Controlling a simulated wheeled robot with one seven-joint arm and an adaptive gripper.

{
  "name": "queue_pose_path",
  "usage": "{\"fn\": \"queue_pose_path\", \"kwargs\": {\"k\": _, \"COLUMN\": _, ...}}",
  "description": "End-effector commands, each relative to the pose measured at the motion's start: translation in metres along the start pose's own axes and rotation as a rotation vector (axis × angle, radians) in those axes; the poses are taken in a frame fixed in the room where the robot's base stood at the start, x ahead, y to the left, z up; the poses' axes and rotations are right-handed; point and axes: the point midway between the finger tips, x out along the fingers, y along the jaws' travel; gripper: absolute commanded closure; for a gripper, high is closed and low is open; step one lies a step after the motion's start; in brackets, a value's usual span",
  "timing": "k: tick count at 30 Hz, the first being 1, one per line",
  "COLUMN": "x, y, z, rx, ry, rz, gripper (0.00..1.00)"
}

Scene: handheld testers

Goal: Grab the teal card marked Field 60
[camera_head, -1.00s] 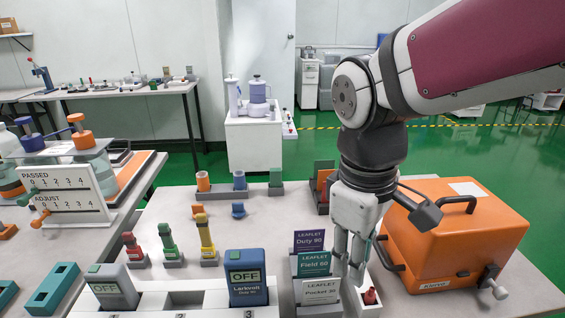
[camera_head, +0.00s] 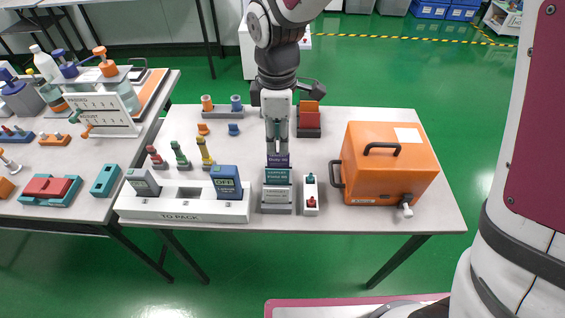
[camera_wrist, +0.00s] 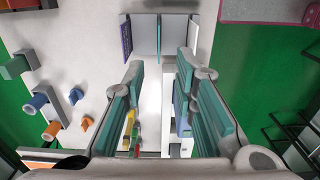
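The teal Field 60 card (camera_head: 277,176) stands upright in the middle of a small grey leaflet rack (camera_head: 276,210). The purple Duty card (camera_head: 278,160) stands behind it and a pale grey card (camera_head: 276,194) in front. My gripper (camera_head: 277,146) points down above the rack, just over the purple card in the head view. In the wrist view my gripper (camera_wrist: 160,76) has its teal-padded fingers apart with nothing between the tips. Beyond the tips, the cards show edge-on: purple (camera_wrist: 126,38), teal (camera_wrist: 159,36) roughly in line with the finger gap. My gripper looks apart from the teal card.
A white holder with a red-topped item (camera_head: 311,200) stands close right of the rack. An orange case (camera_head: 390,165) is farther right. The TO PACK tray (camera_head: 180,207) with testers lies left. Coloured plugs (camera_head: 205,152) stand behind it.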

Motion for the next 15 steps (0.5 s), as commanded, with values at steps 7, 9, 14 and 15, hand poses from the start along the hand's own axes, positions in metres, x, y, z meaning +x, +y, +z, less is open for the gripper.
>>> {"fn": "queue_pose_path", "kwargs": {"k": 7, "x": 0.045, "y": -0.001, "z": 0.000, "rx": -0.003, "ry": -0.003, "rz": -0.005, "gripper": 0.74}}
{"fn": "queue_pose_path", "kwargs": {"k": 9, "x": 0.058, "y": 0.000, "z": 0.000, "rx": -0.001, "ry": -0.003, "rz": -0.004, "gripper": 0.74}}
{"fn": "queue_pose_path", "kwargs": {"k": 14, "x": 0.077, "y": 0.000, "z": 0.000, "rx": 0.000, "ry": -0.002, "rz": -0.004, "gripper": 0.74}}
{"fn": "queue_pose_path", "kwargs": {"k": 15, "x": 0.080, "y": 0.000, "z": 0.000, "rx": 0.000, "ry": -0.002, "rz": -0.003, "gripper": 0.74}}
